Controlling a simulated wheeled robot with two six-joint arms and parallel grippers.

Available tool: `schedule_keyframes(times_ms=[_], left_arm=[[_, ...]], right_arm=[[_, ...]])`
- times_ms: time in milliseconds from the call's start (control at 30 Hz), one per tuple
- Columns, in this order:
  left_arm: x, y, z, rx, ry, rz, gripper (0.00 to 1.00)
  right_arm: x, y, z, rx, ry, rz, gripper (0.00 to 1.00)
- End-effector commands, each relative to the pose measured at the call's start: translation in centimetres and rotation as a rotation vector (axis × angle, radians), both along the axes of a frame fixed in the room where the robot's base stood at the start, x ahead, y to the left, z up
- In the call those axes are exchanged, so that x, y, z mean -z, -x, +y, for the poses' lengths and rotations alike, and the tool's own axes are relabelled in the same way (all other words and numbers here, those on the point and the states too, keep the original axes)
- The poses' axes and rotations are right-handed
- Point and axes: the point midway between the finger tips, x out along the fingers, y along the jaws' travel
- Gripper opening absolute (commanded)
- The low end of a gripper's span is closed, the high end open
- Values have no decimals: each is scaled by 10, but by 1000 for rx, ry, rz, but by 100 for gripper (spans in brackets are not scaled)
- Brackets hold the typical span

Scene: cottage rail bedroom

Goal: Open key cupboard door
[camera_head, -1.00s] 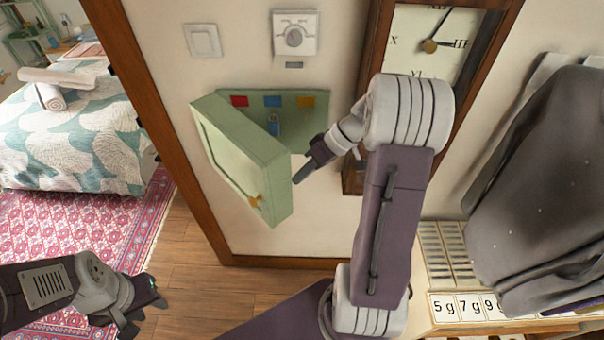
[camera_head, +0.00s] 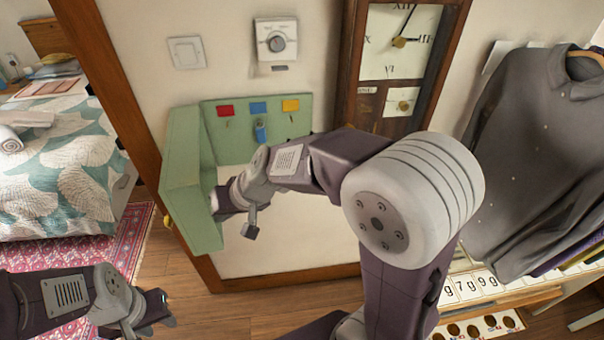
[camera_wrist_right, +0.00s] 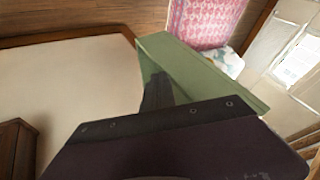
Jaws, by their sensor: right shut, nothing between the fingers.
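The green key cupboard (camera_head: 232,146) hangs on the wall in the head view. Its inside shows red, blue and yellow tags and a blue padlock. Its green door (camera_head: 186,170) stands wide open, swung out to the left. My right gripper (camera_head: 222,202) is at the door's inner side, near its lower free edge; the fingertips are partly hidden there. In the right wrist view the door (camera_wrist_right: 200,75) lies just ahead of the dark fingers (camera_wrist_right: 157,92), which are shut and empty. My left gripper (camera_head: 162,308) is at the lower left, well away from the cupboard; its jaw opening is unclear.
A wooden clock (camera_head: 400,60) hangs right of the cupboard. A light switch (camera_head: 187,52) and a dial (camera_head: 276,42) are above it. A dark shirt (camera_head: 535,150) hangs at the right over a shelf. A wooden post (camera_head: 115,90) borders the wall at left.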

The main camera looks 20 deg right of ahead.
Motion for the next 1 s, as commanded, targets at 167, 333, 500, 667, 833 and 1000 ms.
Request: schedule_keyframes(times_ms=[167,333,500,667,833,1000], left_arm=[[-13,0,0,0,0,0,36],[-17,0,0,0,0,0,36],[-18,0,0,0,0,0,36],[-18,0,0,0,0,0,36],[-18,0,0,0,0,0,36],[-17,0,0,0,0,0,36]], right_arm=[[-2,-3,29,14,1,2,0],[-1,-6,44,16,1,2,0],[0,-7,49,18,1,3,0],[0,-8,50,19,1,3,0],[0,-8,50,19,1,3,0],[1,-8,50,19,1,3,0]])
